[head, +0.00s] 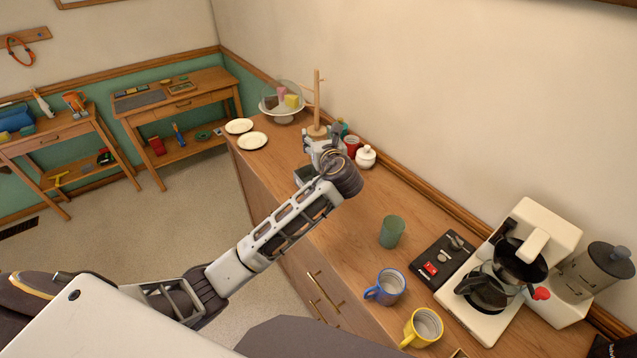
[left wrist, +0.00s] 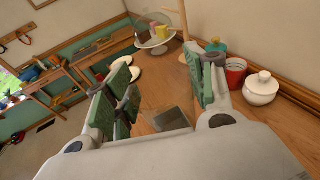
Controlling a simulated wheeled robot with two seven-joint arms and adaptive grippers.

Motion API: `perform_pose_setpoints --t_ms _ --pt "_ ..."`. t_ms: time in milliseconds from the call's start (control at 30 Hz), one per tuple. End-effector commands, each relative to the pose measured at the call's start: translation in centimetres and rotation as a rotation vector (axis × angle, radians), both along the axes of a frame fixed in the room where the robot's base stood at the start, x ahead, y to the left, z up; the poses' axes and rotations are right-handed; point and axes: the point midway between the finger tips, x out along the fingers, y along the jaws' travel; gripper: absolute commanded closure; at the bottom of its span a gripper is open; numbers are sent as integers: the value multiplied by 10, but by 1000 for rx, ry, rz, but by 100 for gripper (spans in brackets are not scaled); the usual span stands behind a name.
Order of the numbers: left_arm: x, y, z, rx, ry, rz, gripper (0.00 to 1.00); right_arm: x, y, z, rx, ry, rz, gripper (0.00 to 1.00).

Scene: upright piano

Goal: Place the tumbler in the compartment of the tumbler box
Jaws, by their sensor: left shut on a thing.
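A green tumbler (head: 391,231) stands upright on the wooden counter, well apart from my left gripper. My left gripper (head: 322,150) is farther along the counter, and its arm hides part of the surface. In the left wrist view its green-padded fingers (left wrist: 160,92) stand wide apart. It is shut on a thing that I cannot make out. A grey-green box-like thing (head: 303,175), partly hidden by my gripper, sits near the counter's front edge. A dark grey square (left wrist: 170,119) shows between the fingers; I cannot tell whether it is the tumbler box. My right gripper is not in view.
Near my gripper stand a wooden post (head: 317,100), a red container (head: 352,145) and a white lidded pot (head: 366,157). Two plates (head: 252,141) and a cake stand (head: 284,108) are beyond. Blue (head: 386,287) and yellow (head: 424,328) mugs and a coffee maker (head: 505,270) stand nearer.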

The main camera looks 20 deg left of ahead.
Motion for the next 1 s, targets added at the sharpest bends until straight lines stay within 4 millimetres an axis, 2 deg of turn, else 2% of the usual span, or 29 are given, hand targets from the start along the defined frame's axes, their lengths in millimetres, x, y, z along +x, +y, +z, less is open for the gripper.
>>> perform_pose_setpoints --t_ms 300,600,800,1000 --pt "0 0 -52 2 3 0 89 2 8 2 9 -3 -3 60" --pt "0 0 -99 3 1 -1 89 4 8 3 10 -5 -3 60" --pt "0 0 -118 1 -2 -1 89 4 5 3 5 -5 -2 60" --pt "0 0 -120 1 -2 -1 89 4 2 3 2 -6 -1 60"
